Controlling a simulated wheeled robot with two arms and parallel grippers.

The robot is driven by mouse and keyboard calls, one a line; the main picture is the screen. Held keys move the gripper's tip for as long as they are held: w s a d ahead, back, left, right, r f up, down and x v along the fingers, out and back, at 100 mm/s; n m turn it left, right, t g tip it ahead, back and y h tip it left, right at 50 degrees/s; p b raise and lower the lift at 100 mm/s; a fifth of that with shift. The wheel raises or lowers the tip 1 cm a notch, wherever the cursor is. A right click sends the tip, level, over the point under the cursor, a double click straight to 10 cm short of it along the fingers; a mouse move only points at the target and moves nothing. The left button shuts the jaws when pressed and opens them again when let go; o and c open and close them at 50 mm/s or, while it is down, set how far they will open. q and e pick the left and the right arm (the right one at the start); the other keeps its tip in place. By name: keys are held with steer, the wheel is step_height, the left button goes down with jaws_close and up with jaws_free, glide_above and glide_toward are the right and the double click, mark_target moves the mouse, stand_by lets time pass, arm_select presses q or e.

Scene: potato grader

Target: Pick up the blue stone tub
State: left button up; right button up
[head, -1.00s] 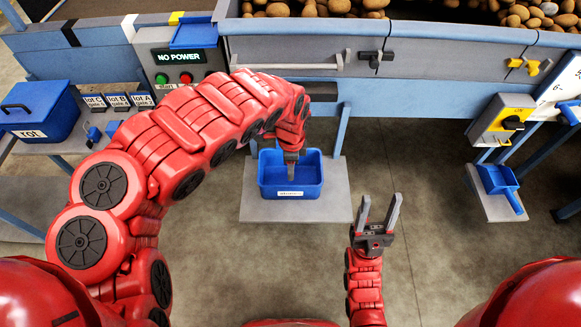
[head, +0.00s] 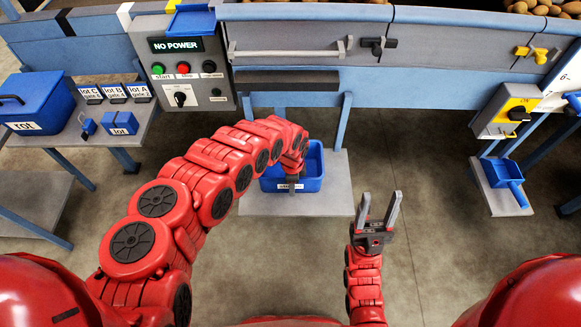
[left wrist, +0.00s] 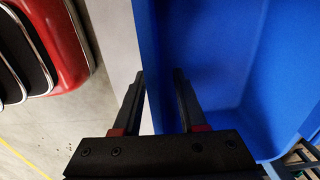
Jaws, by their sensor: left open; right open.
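The blue stone tub (head: 312,172) stands on a low grey platform under the grader, with a white label on its near wall. In the left wrist view the tub (left wrist: 225,70) fills the right half. My left gripper (head: 292,184) is at the tub's near wall, pointing down. In the left wrist view the left gripper (left wrist: 160,100) is open, with one finger outside the tub's wall and the other inside it; contact cannot be told. My right gripper (head: 378,212) is open and empty, to the right of the platform with its fingers pointing away from me.
The grey platform (head: 260,203) has bare room around the tub. A blue rot box (head: 35,103) and lot tags stand on a table at left. A control panel (head: 180,70) reads NO POWER. A blue scoop (head: 502,173) sits on a stand at right.

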arm_select(q)
steer(key=shift+a+f, duration=0.1)
steer(key=shift+f, duration=0.45)
jaws_close()
stand_by(1.0)
